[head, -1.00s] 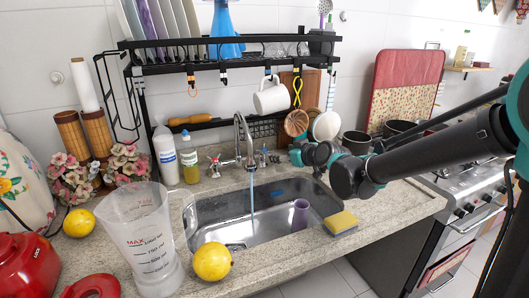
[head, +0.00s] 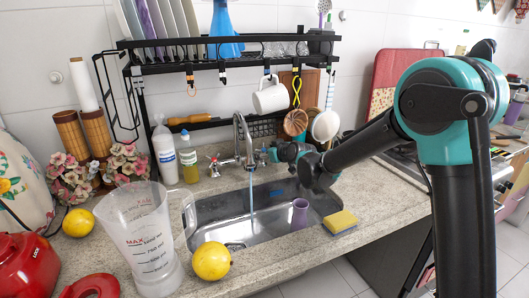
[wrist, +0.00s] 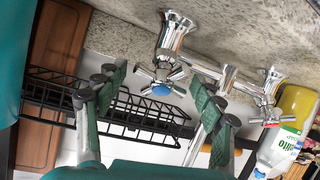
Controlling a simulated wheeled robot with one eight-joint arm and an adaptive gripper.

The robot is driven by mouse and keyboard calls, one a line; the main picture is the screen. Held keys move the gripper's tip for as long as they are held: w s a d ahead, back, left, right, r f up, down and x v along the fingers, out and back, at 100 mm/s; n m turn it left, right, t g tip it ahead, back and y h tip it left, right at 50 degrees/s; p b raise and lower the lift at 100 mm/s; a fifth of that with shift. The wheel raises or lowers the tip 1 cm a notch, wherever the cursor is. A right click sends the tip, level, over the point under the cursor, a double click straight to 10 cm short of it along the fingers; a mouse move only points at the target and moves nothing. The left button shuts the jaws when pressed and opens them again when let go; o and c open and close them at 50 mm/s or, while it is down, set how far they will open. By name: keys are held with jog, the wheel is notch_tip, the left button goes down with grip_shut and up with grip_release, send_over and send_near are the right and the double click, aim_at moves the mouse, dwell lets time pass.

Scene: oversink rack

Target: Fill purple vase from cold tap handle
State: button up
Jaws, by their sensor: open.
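The purple vase (head: 300,213) stands in the right part of the sink basin (head: 215,208). Water (head: 252,192) runs from the chrome faucet (head: 239,132) into the basin, left of the vase and apart from it. The cold tap handle (head: 262,156) is right of the spout. In the wrist view, the blue-capped cold tap handle (wrist: 160,88) shows between my spread fingers. My gripper (head: 276,152) is open beside that handle; the wrist view shows its green-padded fingers (wrist: 160,98) empty. I cannot tell whether a finger touches the handle.
A yellow sponge (head: 341,222) lies at the basin's right front rim. The black rack (head: 230,62) with a hanging white mug (head: 271,97) spans above.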

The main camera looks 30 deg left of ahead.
jog(key=shift+a, duration=0.1)
jog(key=shift+c, duration=0.6)
jog(key=c, duration=1.3)
jog(key=shift+w+m, duration=0.1)
jog(key=shift+m, duration=0.4)
jog(key=shift+m+t+h, duration=0.5)
jog(key=shift+m+t, duration=0.3)
jog(key=shift+m, duration=0.5)
jog(key=o, duration=0.3)
jog(key=shift+m+t+h, duration=0.6)
jog(key=shift+m+h, duration=0.1)
jog(key=shift+m, duration=1.2)
jog(key=shift+o, duration=0.3)
jog(key=shift+w+m, duration=0.1)
jog(key=shift+m, duration=0.3)
jog(key=o, duration=1.1)
jog(key=shift+c, duration=0.2)
